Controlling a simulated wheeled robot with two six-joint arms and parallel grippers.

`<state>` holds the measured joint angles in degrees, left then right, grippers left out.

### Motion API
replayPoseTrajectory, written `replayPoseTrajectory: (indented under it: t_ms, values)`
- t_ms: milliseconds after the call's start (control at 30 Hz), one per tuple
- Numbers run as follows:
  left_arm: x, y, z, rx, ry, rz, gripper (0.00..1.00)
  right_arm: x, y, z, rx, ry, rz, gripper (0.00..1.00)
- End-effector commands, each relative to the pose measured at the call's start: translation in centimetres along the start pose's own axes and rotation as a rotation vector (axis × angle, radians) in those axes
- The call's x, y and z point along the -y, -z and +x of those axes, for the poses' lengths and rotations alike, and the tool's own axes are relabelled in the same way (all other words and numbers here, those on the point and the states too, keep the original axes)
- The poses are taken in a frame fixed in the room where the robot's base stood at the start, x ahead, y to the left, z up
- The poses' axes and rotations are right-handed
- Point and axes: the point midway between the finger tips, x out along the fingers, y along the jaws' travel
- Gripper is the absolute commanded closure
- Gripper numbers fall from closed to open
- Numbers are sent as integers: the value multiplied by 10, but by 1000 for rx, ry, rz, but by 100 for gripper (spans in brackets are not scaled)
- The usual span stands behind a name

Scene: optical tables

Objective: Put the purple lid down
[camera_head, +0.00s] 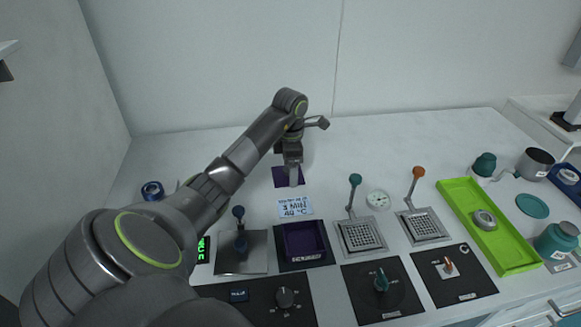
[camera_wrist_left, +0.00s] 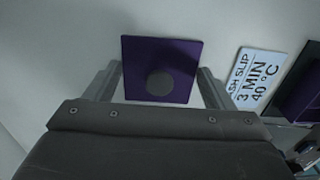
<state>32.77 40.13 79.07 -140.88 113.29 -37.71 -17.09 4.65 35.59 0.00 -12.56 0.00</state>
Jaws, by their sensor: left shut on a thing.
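The purple lid (camera_head: 280,178) is a flat square plate at the back of the table, behind the label card. It also shows in the left wrist view (camera_wrist_left: 135,55) with a dark round knob (camera_wrist_left: 160,84) in its middle. My left gripper (camera_head: 294,178) is shut on the lid, with one finger on each side of it in the left wrist view. A finger and the wrist cover part of the lid in the head view. I cannot tell whether the lid touches the table. My right gripper is not in view.
A label card (camera_head: 295,207) lies just in front of the lid. Nearer is an open purple tray (camera_head: 305,262). Lever presses with a teal knob (camera_head: 355,180) and an orange knob (camera_head: 418,172) stand to the right, then a green tray (camera_head: 462,195). White table behind is clear.

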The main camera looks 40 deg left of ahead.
Motion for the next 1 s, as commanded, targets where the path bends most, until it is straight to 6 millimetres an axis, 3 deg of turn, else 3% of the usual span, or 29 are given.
replayPoseTrajectory:
  t_ms: [300,333,467,867,1000]
  values:
    - [0,0,4,0,0,0,46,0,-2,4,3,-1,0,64]
    - [0,0,2,0,0,0,20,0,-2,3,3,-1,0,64]
    - [0,0,2,0,0,0,3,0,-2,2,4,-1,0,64]
    - [0,0,-1,-1,0,0,2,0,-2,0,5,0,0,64]
    - [0,0,-13,0,-2,-1,2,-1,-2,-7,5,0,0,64]
